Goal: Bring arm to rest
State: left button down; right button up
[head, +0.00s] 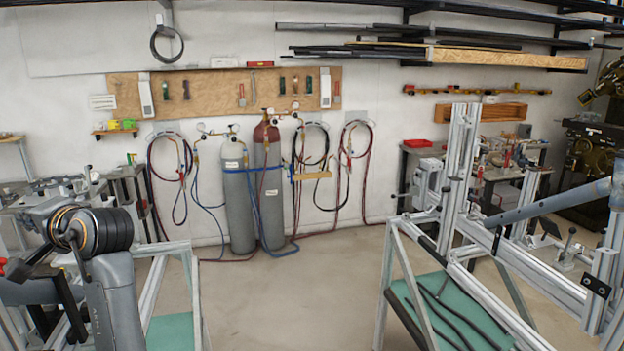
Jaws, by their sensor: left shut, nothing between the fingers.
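My left arm rises at the lower left, with dark rings at its joint. My left gripper (64,288) is near the bottom left corner, low and dark against the metal frame parts there. It is shut with nothing seen in it. Its fingertips are hard to make out against the dark parts around them. My right gripper is not in view.
A frame jig of metal profiles (455,190) stands at the right over a green shelf (455,305) with dark bars. Another frame (195,290) is beside my left arm. Gas cylinders (238,205) stand at the wall. The middle floor (290,310) is clear.

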pick_arm(q)
jog(key=s+d+f+t+h, duration=0.1)
jog(key=s+d+f+h, duration=0.2)
jog(key=f, duration=0.7)
jog(key=s+d+f+h, duration=0.25)
jog(key=d+f, duration=0.25)
jog(key=f, duration=0.6)
jog(key=s+d+f+t+h, duration=0.1)
jog(key=s+d+f+h, duration=0.2)
jog(key=f, duration=0.7)
jog(key=s+d+f+n+g+h, duration=0.15)
jog(key=s+d+f+h, duration=0.25)
jog(key=s+d+f, duration=0.5)
jog(key=s+d+f+g+h, duration=0.35)
jog(key=s+d, duration=0.45)
jog(key=s, duration=0.5)
notch_tip(320, 180, down, 30)
jog(key=b, duration=0.3)
jog(key=s+a+f+g+b, duration=0.1)
jog(key=s+f, duration=0.7)
jog(key=f, duration=0.1)
jog(key=s+a+f+g+b, duration=0.1)
jog(key=s+a+f, duration=0.1)
jog(key=s+f, duration=0.7)
jog(key=shift+a+m, duration=0.3)
jog(key=shift+m, duration=0.05)
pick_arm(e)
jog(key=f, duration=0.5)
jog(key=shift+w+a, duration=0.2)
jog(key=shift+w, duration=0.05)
